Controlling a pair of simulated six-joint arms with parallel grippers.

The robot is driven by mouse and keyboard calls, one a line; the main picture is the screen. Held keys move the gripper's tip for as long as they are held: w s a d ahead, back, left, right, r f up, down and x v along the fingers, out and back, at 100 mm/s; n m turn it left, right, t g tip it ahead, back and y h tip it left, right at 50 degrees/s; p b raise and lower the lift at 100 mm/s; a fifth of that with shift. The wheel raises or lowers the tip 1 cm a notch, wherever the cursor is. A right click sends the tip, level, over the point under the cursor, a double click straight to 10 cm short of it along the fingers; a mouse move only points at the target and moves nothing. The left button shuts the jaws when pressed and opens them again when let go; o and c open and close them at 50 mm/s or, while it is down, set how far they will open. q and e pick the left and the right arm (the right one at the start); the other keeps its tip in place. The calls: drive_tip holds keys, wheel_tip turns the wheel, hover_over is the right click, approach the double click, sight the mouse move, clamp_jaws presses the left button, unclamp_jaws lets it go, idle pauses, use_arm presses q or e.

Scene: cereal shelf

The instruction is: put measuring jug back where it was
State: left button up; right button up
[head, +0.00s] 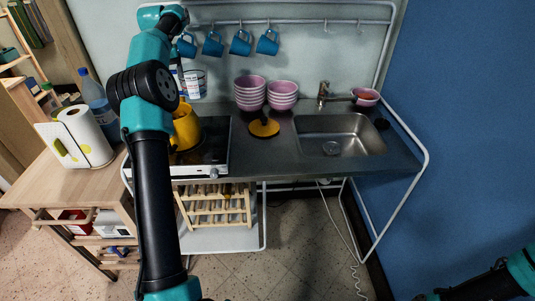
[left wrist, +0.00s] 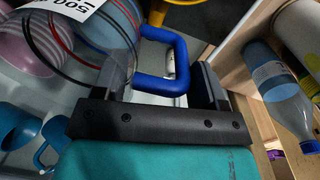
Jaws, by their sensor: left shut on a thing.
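The measuring jug (head: 196,84) is clear with red and blue markings. In the head view it is held up behind my left arm, above the back of the worktop near the wall. In the left wrist view the jug (left wrist: 92,40) fills the upper left, with a "500" mark and a blue handle. My left gripper (left wrist: 162,78) has its fingers either side of the handle and is shut on the jug. In the head view its fingers are hidden behind my arm. Only part of my right arm shows at the lower right; its gripper is out of view.
Blue mugs (head: 240,43) hang from a rail behind. A yellow pot (head: 186,127) stands on the hob. Stacked pink bowls (head: 250,93), a yellow lid (head: 264,127) and a sink (head: 340,135) are to the right. A blue bottle (head: 97,105) and a paper roll (head: 85,135) stand left.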

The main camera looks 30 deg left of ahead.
sight(200, 83)
use_arm(q)
drive_tip(key=w+d+f+m, duration=0.1)
drive_tip(key=d, duration=0.2)
drive_tip(key=w+d+f+m, duration=0.1)
drive_tip(key=w+d+m, duration=0.1)
drive_tip(key=d, duration=0.1)
drive_tip(key=w+d+f+m, duration=0.1)
drive_tip(key=d, duration=0.2)
drive_tip(key=shift+w+d+m, duration=0.2)
drive_tip(key=shift+w+m, duration=0.15)
drive_tip(key=shift+m, duration=0.05)
drive_tip(key=s+d+f+m, duration=0.1)
drive_tip(key=d+f+m, duration=0.2)
drive_tip(key=d, duration=0.7)
drive_tip(key=s+d+f+m, duration=0.1)
drive_tip(key=d+f+m, duration=0.2)
drive_tip(key=d+m, duration=0.4)
drive_tip(key=s+d+f+m+g, duration=0.1)
drive_tip(key=d+f+m, duration=0.2)
drive_tip(key=d, duration=1)
drive_tip(key=shift+s+d+f+m, duration=0.25)
drive_tip(key=shift+s+m, duration=0.15)
drive_tip(key=shift+m, duration=0.7)
drive_tip(key=w+a+f, duration=0.1)
drive_tip(key=w+a, duration=0.7)
drive_tip(key=w, duration=0.5)
drive_tip(key=shift+w+a+f, duration=0.2)
drive_tip(key=shift+w+a, duration=0.05)
drive_tip(key=shift+a, duration=0.1)
